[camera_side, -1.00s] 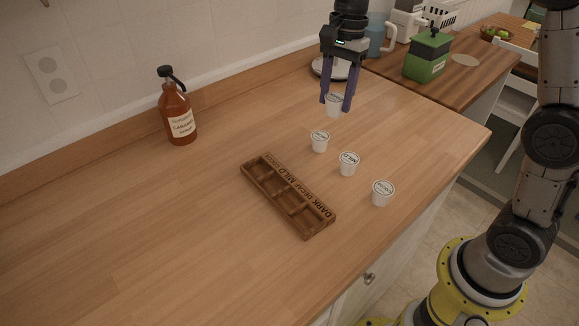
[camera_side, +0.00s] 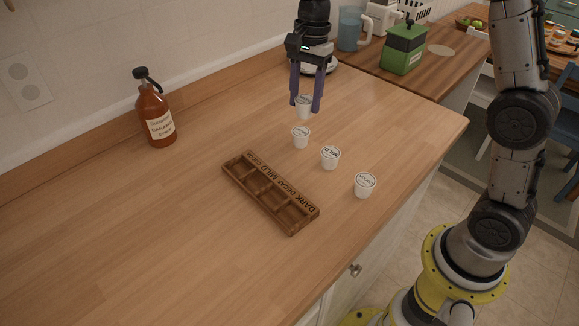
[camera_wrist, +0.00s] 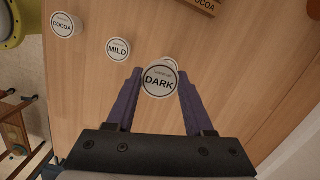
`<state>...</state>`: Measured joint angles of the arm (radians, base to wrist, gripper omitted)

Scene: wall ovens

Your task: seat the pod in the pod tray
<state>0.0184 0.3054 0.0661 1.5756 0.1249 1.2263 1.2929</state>
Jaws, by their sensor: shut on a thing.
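My gripper (camera_side: 306,106) is shut on the white pod labelled DARK (camera_wrist: 159,82), holding it upright between its two purple fingers. In the side view the held pod (camera_side: 303,112) is behind the row of standing pods. The brown wooden pod tray (camera_side: 270,193) lies on the counter, left of and nearer than my gripper. Its compartments look empty, and its rim is lettered DARK, DECAF, MILD, COCOA. A corner of the tray (camera_wrist: 204,5) shows at the top of the wrist view.
Three pods stand on the counter: one with an unreadable lid (camera_side: 300,137), MILD (camera_side: 330,157) and COCOA (camera_side: 365,185). A syrup bottle (camera_side: 156,115) stands left. A green box (camera_side: 404,49) and a pitcher (camera_side: 350,28) are behind.

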